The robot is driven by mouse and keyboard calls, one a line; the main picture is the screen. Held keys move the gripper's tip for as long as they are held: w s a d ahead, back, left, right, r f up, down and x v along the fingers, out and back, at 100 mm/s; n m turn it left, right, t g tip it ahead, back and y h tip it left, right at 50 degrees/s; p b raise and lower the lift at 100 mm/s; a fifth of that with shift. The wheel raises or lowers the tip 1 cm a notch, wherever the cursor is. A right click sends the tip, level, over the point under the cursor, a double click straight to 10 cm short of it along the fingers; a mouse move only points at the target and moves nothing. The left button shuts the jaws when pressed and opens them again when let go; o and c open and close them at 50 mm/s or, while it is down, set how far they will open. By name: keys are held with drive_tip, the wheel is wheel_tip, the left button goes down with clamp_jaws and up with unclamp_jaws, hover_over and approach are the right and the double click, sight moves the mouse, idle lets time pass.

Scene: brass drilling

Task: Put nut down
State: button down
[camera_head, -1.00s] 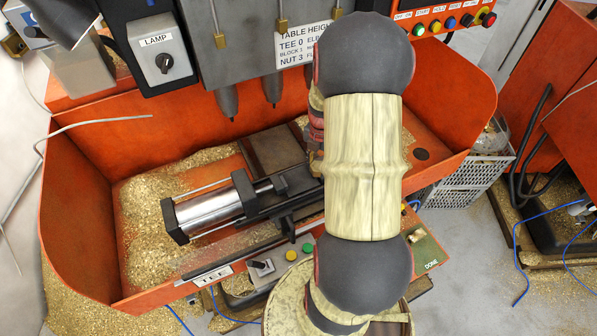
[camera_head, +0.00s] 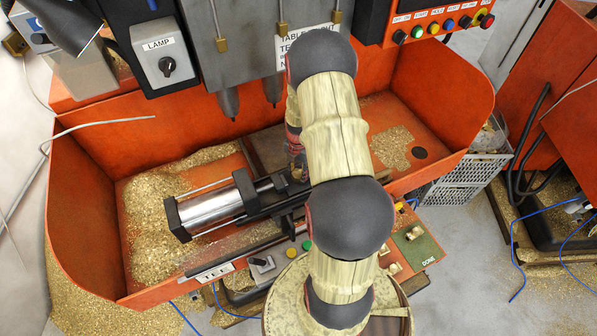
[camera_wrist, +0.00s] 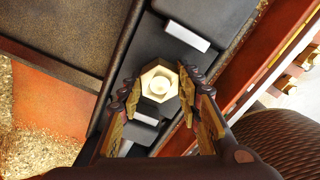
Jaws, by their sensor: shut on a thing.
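The brass hex nut (camera_wrist: 159,86) sits between my fingertips in the wrist view, its round hole facing the camera. My gripper (camera_wrist: 160,92) is shut on it, over the dark vice (camera_wrist: 197,73) with its two bright metal strips. Whether the nut touches the vice is hard to tell. In the head view my gripper (camera_head: 297,170) is mostly hidden by my arm, at the right end of the vice and its silver cylinder (camera_head: 211,208). The nut is not clear there.
Drill spindles (camera_head: 228,102) hang above the chip-strewn orange tray (camera_head: 130,135). A green DONE pad (camera_head: 425,252) lies front right, with brass pieces (camera_head: 413,232) on and beside it. A panel with a TEE label (camera_head: 215,272) and buttons runs along the front.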

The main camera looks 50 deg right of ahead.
drive_tip(key=shift+f, duration=0.1)
drive_tip(key=c, duration=1.2)
unclamp_jaws()
drive_tip(key=shift+c, duration=0.2)
